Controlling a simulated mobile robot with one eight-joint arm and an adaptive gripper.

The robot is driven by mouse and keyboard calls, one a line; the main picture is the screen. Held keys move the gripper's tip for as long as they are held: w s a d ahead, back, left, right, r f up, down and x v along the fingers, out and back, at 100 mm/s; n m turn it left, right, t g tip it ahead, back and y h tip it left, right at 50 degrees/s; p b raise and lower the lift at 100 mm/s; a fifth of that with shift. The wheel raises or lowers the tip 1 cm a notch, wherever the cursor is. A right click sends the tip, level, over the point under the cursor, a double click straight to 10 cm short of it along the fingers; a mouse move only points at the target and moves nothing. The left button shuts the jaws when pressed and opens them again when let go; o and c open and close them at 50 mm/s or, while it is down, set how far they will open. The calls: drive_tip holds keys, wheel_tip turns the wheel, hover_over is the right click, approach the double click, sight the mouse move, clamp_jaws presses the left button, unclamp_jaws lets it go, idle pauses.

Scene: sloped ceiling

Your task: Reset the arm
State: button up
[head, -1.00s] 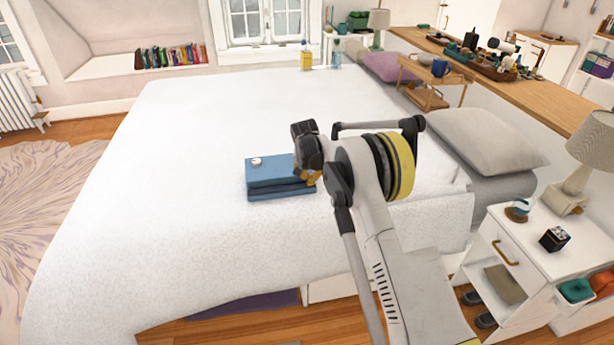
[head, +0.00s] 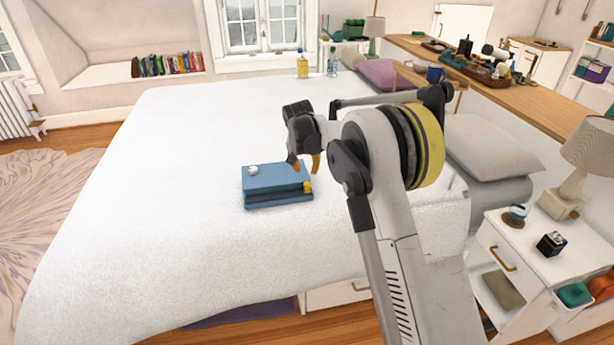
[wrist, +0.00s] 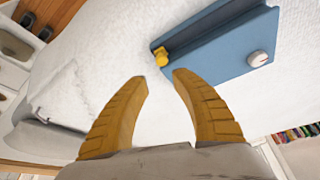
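My gripper (head: 305,165) hangs above the bed, just over the right part of a blue folded item or box (head: 275,178). In the wrist view its two yellow-brown fingers (wrist: 160,78) are apart with nothing between them. The blue item (wrist: 215,45) lies flat on the white bedcover beyond the fingertips. On it are a small yellow object (head: 307,187) at its right edge and a small white round object (head: 253,170) at its left. Both also show in the wrist view, the yellow one (wrist: 161,57) nearer the fingers and the white one (wrist: 258,59) to the right.
A nightstand (head: 545,250) with a lamp (head: 585,165) and small items stands at right. A grey pillow (head: 490,147) and a wooden ledge (head: 500,75) with clutter lie behind my arm.

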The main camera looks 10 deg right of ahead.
drive_tip(key=shift+s+a+r, duration=0.1)
drive_tip(key=shift+s+r, duration=0.15)
drive_tip(key=shift+r, duration=0.4)
drive_tip(key=s+d+r+n+t+y, duration=0.1)
drive_tip(key=s+d+r+n, duration=0.1)
drive_tip(key=s+r, duration=1.6)
drive_tip(key=s+f+n+t, duration=0.1)
drive_tip(key=s+f, duration=0.2)
drive_tip(key=s, duration=1)
drive_tip(key=s+f+n+t, duration=0.1)
drive_tip(key=s+f, duration=0.2)
drive_tip(key=s, duration=1.1)
drive_tip(key=shift+s+n+y, duration=0.25)
drive_tip(key=shift+n+y, duration=0.05)
drive_tip(key=shift+y, duration=0.1)
drive_tip(key=shift+a, duration=0.1)
